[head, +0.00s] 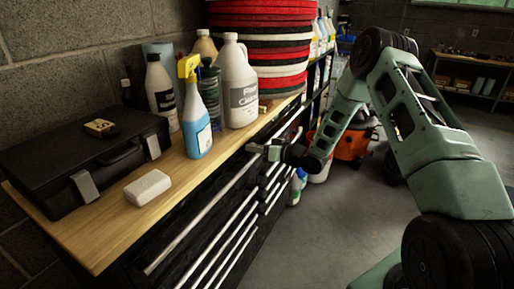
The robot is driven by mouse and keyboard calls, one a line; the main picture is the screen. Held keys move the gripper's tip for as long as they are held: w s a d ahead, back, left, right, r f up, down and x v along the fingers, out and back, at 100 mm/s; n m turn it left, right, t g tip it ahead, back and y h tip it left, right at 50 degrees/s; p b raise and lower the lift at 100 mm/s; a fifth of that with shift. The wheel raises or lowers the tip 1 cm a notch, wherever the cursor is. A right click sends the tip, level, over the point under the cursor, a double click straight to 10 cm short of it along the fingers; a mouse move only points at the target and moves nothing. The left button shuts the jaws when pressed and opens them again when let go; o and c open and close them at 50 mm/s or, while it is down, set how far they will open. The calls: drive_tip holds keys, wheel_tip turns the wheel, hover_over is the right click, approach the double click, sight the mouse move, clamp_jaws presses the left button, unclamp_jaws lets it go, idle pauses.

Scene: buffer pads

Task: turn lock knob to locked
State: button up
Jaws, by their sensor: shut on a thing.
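My gripper (262,149) is at the front of the black tool chest (172,232), just below the edge of its wooden top (107,238). It reaches in from the right, and its fingers point left toward the upper drawer front. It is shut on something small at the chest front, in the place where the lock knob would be. The knob itself is hidden by the fingers or too small to make out, so its turn angle cannot be told.
A black case (75,155), white soap-like block (148,188), blue spray bottle (196,125) and white jug (237,85) stand on the top. Stacked red, black and white pads (268,45) rise behind. An orange machine (352,145) is on the floor behind my arm. Front floor is clear.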

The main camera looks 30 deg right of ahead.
drive_tip(key=shift+d+m+g+y+p, duration=0.15)
drive_tip(key=shift+m+p, duration=0.2)
drive_tip(key=shift+m, duration=0.55)
drive_tip(key=shift+d+m+g+y+p, duration=0.15)
drive_tip(key=shift+m+p, duration=0.15)
drive_tip(key=shift+m, duration=0.6)
drive_tip(key=shift+a, duration=0.1)
drive_tip(key=o, duration=1)
drive_tip(key=shift+c, duration=0.2)
drive_tip(key=shift+a, duration=0.15)
